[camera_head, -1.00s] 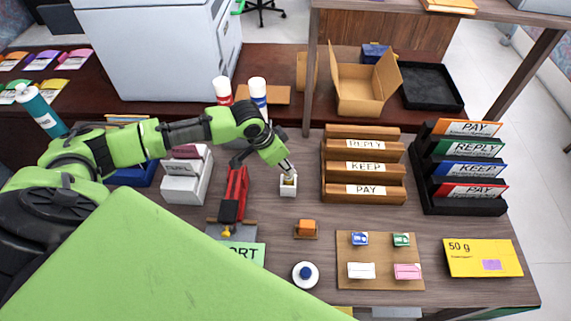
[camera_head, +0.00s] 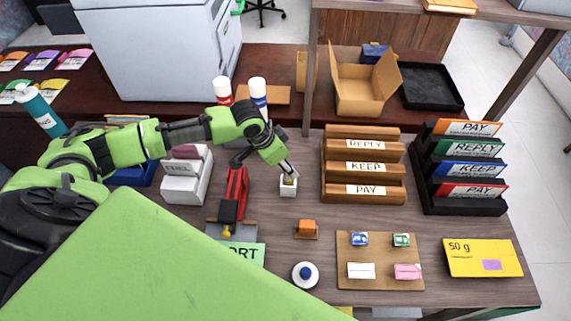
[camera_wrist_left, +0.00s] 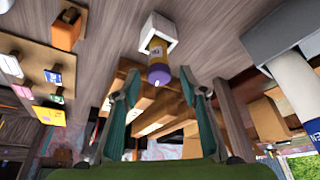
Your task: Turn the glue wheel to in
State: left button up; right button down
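A glue stick stands in a small white square holder (camera_head: 288,191) near the middle of the desk. In the left wrist view the holder (camera_wrist_left: 160,27) shows with the glue stick (camera_wrist_left: 157,52), which has a yellow body and a purple end with a pale tip. My left gripper (camera_head: 289,174) is above the holder, pointing down at it. In the left wrist view its two fingers (camera_wrist_left: 158,84) are apart, on either side of the purple end, with visible gaps. The wheel and any markings cannot be made out. My right gripper is out of view.
A red stapler-like tool (camera_head: 234,192) stands left of the holder, and a wooden rack (camera_head: 362,181) with labels stands right. A small orange block (camera_head: 306,227) and a round white button base (camera_head: 305,283) lie in front. White-bodied bottles (camera_head: 258,92) stand behind.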

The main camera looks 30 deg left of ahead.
pick_arm(q)
jog(key=v, duration=1.2)
